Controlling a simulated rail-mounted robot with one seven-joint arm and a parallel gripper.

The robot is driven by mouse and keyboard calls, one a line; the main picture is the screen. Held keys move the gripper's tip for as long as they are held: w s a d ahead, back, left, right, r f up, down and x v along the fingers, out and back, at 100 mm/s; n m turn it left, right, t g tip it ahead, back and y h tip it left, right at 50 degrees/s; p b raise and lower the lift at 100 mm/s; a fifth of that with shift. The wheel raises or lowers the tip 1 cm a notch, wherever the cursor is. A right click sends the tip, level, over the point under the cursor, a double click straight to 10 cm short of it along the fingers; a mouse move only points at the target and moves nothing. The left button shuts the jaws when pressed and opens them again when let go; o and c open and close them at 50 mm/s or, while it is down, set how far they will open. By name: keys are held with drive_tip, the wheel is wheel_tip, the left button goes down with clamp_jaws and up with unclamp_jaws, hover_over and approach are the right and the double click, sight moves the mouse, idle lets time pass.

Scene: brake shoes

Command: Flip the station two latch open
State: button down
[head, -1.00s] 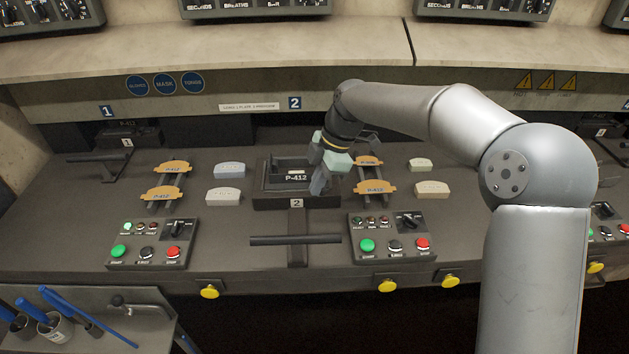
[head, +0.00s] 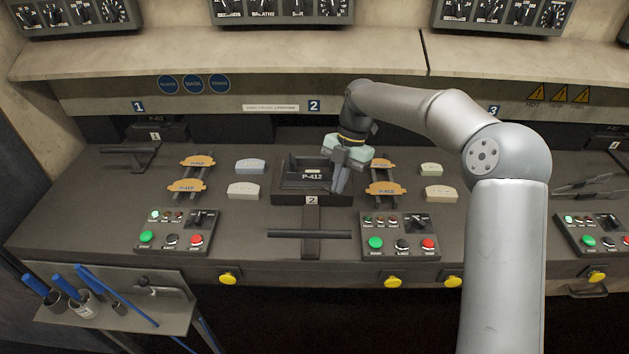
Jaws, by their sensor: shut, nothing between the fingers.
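Station two's dark press block (head: 291,195) stands mid-bench, marked with a "2" and a P-412 plate. A dark T-shaped handle (head: 309,234), likely its latch, lies flat in front of the block, its crossbar running left to right. My gripper (head: 338,188) points down at the block's right end, with its fingers together and nothing seen between them. It is behind the handle and apart from it. I cannot tell whether the fingertips touch the block.
Orange brake shoes (head: 384,188) on a rack and pale pads (head: 441,193) lie right of the block. Button panels (head: 400,236) flank the handle at the front. A tool shelf (head: 185,316) juts out at the lower left.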

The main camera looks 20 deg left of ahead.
drive_tip(key=shift+w+d+n+h+p, duration=0.1)
drive_tip(key=shift+w+n+h+p, duration=0.1)
drive_tip(key=shift+n, duration=0.35)
drive_tip(key=shift+w+d+n+h+p, duration=0.1)
drive_tip(key=shift+n+h+p, duration=0.1)
drive_tip(key=shift+n, duration=0.35)
drive_tip(key=shift+w, duration=0.1)
drive_tip(key=shift+w+d+p, duration=0.15)
drive_tip(key=shift+w+p, duration=0.1)
drive_tip(key=shift+p, duration=0.2)
wheel_tip(320, 180, up, 10)
drive_tip(key=b, duration=0.2)
drive_tip(key=shift+s, duration=0.2)
idle(0.4)
